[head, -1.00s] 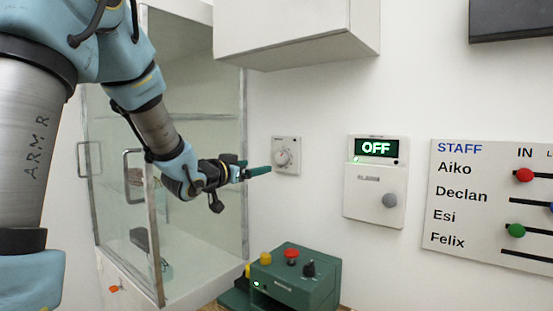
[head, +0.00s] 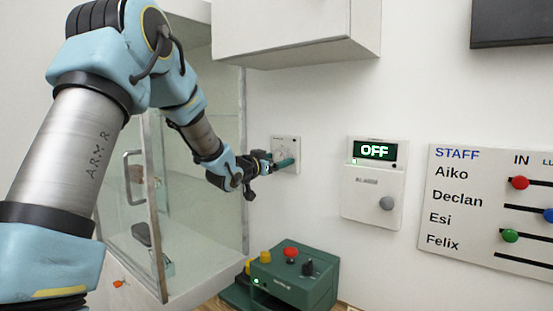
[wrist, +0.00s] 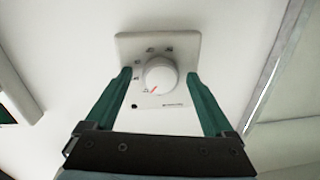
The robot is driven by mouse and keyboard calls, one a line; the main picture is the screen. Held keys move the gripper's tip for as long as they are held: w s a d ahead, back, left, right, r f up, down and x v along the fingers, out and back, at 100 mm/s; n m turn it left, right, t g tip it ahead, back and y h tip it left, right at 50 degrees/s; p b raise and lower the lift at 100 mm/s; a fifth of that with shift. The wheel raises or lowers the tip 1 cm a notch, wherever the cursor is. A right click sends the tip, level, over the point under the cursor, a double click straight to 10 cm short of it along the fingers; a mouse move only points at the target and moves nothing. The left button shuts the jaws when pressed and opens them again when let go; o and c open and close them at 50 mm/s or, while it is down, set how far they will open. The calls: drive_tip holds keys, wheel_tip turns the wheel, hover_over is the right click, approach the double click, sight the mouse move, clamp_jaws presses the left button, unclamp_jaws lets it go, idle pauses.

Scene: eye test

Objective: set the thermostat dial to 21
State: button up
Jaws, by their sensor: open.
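The thermostat is a square white plate (head: 294,141) on the wall, partly hidden by my gripper in the head view. In the wrist view its plate (wrist: 138,44) carries a round white dial (wrist: 161,73) with a red pointer mark. The mark points to the lower left of that picture. Small numbers ring the dial, too small to read. My gripper (wrist: 158,73) is open, with one green finger on either side of the dial and a gap to each. I cannot tell how far the fingertips are from the plate. In the head view my gripper (head: 284,162) is at the thermostat's lower part.
A glass-fronted cabinet (head: 205,215) stands to the left. A white box (head: 290,32) hangs above. An alarm panel (head: 373,185) reading OFF and a staff board (head: 480,205) are to the right. A green control box (head: 300,285) with knobs sits below.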

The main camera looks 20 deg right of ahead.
drive_tip(key=shift+c, duration=0.2)
drive_tip(key=c, duration=1.3)
